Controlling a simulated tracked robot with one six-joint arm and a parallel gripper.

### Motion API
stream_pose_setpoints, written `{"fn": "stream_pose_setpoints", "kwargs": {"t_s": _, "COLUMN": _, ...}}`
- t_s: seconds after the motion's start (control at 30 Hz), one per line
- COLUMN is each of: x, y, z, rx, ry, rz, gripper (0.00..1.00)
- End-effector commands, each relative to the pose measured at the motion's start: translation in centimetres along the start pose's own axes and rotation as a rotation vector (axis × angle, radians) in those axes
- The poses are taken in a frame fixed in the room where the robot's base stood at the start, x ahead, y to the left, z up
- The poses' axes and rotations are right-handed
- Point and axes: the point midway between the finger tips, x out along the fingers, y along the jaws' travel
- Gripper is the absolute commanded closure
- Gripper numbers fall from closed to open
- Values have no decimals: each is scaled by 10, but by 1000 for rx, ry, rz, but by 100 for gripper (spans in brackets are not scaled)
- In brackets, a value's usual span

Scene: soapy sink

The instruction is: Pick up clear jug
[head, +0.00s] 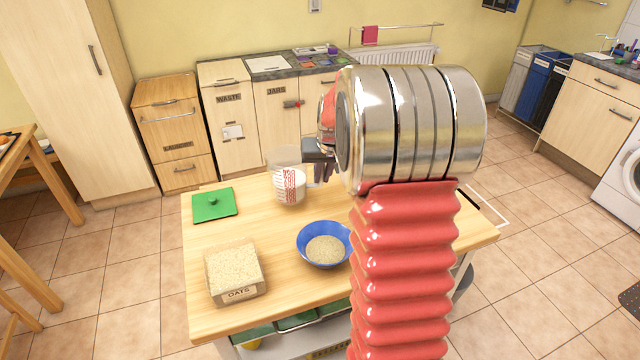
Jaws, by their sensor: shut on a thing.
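The clear jug (288,180) has red markings and white contents in its lower part. It is upright over the back part of the wooden table top (270,222). My gripper (316,160) is at the jug's right side and shut on it. My arm covers part of the gripper, so the fingertips are only partly visible. I cannot tell whether the jug's base touches the table or is just above it.
A blue bowl (324,244) with grainy contents stands in front of the jug. A clear box labelled OATS (234,272) is at the front left. A green lid (214,204) lies at the back left. The table's middle left is clear.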

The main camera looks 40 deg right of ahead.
Motion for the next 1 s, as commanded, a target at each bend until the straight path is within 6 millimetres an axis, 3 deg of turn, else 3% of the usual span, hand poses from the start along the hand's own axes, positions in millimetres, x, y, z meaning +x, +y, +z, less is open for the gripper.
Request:
{"fn": "stream_pose_setpoints", "kwargs": {"t_s": 0.2, "x": -36, "y": -2, "z": -16, "rx": -1, "ry": 6, "rz": 0, "gripper": 100}}
{"fn": "stream_pose_setpoints", "kwargs": {"t_s": 0.4, "x": -56, "y": -4, "z": -24, "rx": 0, "ry": 5, "rz": 0, "gripper": 100}}
{"fn": "stream_pose_setpoints", "kwargs": {"t_s": 1.0, "x": -59, "y": -4, "z": -25, "rx": 0, "ry": 3, "rz": 0, "gripper": 100}}
